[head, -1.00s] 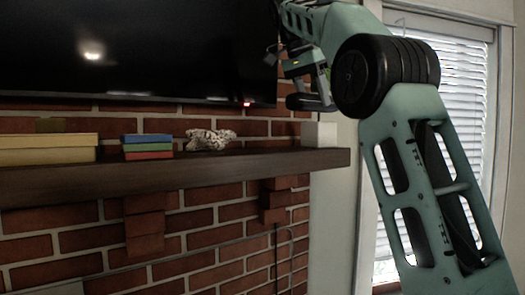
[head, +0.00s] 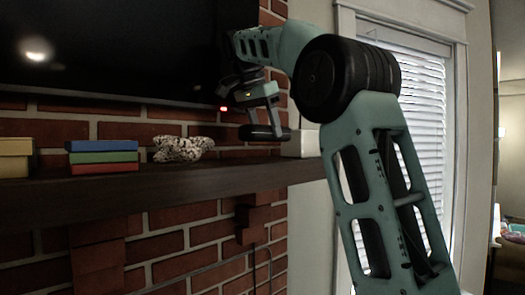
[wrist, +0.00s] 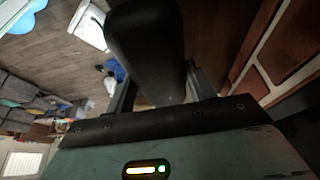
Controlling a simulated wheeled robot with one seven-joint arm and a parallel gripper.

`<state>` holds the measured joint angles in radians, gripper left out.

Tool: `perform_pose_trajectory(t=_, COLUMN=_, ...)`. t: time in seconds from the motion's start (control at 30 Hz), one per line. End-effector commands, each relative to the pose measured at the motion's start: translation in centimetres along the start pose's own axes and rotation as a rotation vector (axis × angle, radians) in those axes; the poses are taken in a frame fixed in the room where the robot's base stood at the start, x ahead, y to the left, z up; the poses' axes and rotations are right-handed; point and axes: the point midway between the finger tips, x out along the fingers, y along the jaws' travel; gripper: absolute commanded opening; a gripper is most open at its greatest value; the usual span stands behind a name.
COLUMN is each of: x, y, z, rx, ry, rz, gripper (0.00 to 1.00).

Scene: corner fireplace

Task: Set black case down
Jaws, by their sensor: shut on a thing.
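The black case (head: 258,132) is a dark, rounded, elongated thing held roughly level in the head view. My gripper (head: 264,117) is shut on it from above. The case is close above the right part of the dark mantel shelf (head: 150,188), left of the white block. I cannot tell whether it touches the shelf. In the wrist view, the case (wrist: 145,45) stretches away between my two fingers (wrist: 160,88) and hides much of what lies beyond.
On the mantel are yellow boxes (head: 14,158), a blue, green and red stack (head: 102,157), a speckled ornament (head: 182,148) and a white block (head: 302,144) near the right end. A black television (head: 110,50) hangs above. Shelf between ornament and block looks clear.

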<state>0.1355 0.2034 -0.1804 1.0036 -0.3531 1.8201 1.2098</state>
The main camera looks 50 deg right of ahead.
Motion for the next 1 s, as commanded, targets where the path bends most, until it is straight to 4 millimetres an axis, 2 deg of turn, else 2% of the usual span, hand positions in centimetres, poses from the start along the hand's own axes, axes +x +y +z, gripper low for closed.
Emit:
perform_pose_trajectory(t=0.43, x=3.8, y=0.0, z=1.6, rx=-0.001, ry=-0.001, rz=-0.001, gripper=0.30)
perform_pose_trajectory(t=0.87, x=4.5, y=0.0, z=1.9, rx=0.000, ry=0.000, rz=-0.002, gripper=0.30)
perform_pose_trajectory(t=0.9, x=4.5, y=0.0, z=1.9, rx=0.000, ry=0.000, rz=-0.002, gripper=0.60)
perform_pose_trajectory(t=0.97, x=4.4, y=0.0, z=1.8, rx=0.000, ry=0.000, rz=-0.002, gripper=0.76)
perform_pose_trajectory(t=1.0, x=4.4, y=0.0, z=1.8, rx=0.000, ry=0.000, rz=-0.001, gripper=0.76)
